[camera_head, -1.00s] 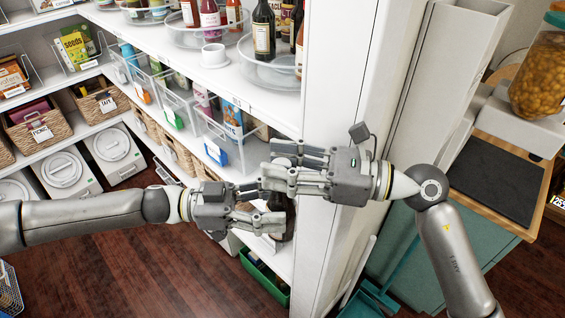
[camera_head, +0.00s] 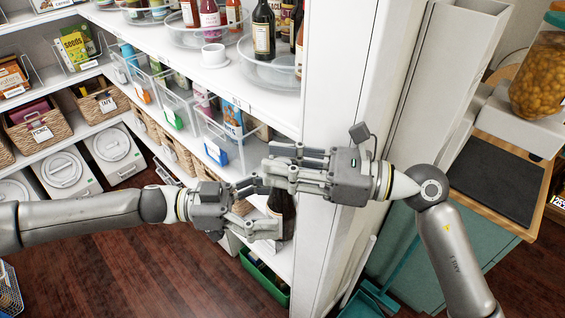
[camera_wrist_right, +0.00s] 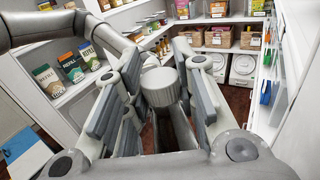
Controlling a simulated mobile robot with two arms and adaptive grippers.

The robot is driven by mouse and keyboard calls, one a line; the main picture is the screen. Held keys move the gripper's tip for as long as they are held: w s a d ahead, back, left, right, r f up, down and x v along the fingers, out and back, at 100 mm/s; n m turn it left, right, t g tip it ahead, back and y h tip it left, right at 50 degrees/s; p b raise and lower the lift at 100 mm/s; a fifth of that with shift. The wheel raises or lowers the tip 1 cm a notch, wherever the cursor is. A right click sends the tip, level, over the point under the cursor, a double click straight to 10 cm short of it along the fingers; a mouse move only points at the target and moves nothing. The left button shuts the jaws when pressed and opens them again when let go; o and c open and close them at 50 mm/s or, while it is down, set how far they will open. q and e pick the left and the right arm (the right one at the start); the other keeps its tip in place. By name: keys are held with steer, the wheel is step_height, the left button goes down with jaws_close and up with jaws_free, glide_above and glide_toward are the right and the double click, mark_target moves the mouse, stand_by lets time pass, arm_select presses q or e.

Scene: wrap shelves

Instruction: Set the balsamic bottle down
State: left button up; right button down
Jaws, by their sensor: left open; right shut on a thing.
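The balsamic bottle (camera_head: 281,207) is dark with a pale label low on its body. It hangs upright below my right gripper (camera_head: 278,166), which is shut on its upper part. In the right wrist view a grey round cap (camera_wrist_right: 160,86) stands between the fingers. My left gripper (camera_head: 262,208) is open, just left of the bottle, its fingers at the bottle's body height. I cannot tell whether they touch it. The bottle's neck is hidden by the right fingers in the head view.
A white post (camera_head: 345,90) rises right of the shelves. A green bin (camera_head: 264,277) sits low.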

arm_select(q)
steer(key=a, duration=1.1)
steer(key=w+d+f+n+t+y, duration=0.1)
steer(key=w+f+n+t+y, duration=0.35)
steer(key=w+f+t, duration=0.8)
steer(key=a+f+n+g+y, duration=0.1)
steer(key=a+f+n+y, duration=0.25)
steer(key=f, duration=0.85)
steer(key=a+f+n+g+y, duration=0.1)
steer(key=a+f+n+y, duration=0.2)
steer(key=f, duration=0.9)
steer(key=s+a+f+n+g+y, duration=0.1)
steer(key=s+a+f+g+y, duration=0.15)
steer(key=s+f, duration=0.65)
steer(key=s+a+f+n+g+y, duration=0.1)
steer(key=s+f+g+y, duration=0.15)
steer(key=s+f, duration=0.7)
steer(key=s+d+f+n+g+y, duration=0.1)
steer(key=s+f, duration=0.3)
steer(key=s, duration=1.1)
steer(key=s+d+f+g+y, duration=0.1)
steer(key=s+f+g, duration=0.3)
steer(key=s, duration=1.1)
steer(key=shift+s+f+n+g, duration=0.2)
steer(key=shift+f+n+g, duration=0.2)
steer(key=shift+f, duration=0.2)
steer(key=shift+d, duration=0.1)
